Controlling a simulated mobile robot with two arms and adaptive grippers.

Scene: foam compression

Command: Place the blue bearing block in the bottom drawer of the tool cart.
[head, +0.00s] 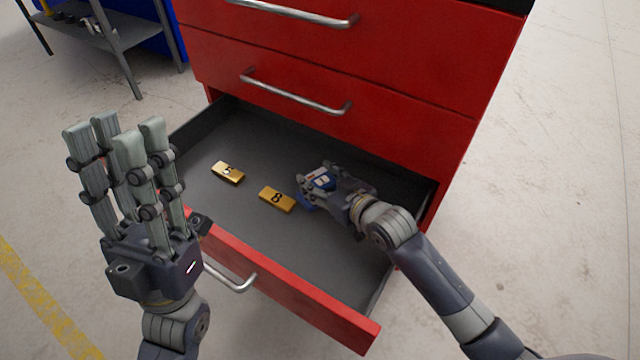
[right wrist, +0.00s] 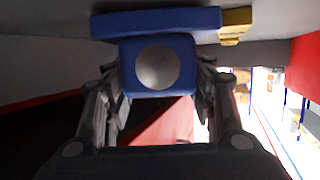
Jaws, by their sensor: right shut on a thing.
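The blue bearing block (right wrist: 158,78) is held between the fingers of my right gripper (head: 322,188). In the head view my fingers cover most of the block, and only a small blue and white part (head: 323,180) shows. The hand is inside the open bottom drawer (head: 300,243) of the red tool cart (head: 400,120), low near its right side. In the right wrist view the block's blue base lies along the grey drawer surface; I cannot tell if it touches. My left gripper (head: 125,145) is open and empty, fingers upward, left of the drawer.
Two brass-coloured pieces marked with numbers lie in the drawer, one at the left (head: 228,172) and one nearer the middle (head: 277,199). The drawer's red front (head: 300,290) stands out towards me. A grey shelf (head: 105,35) is at the back left. The drawer's front part is clear.

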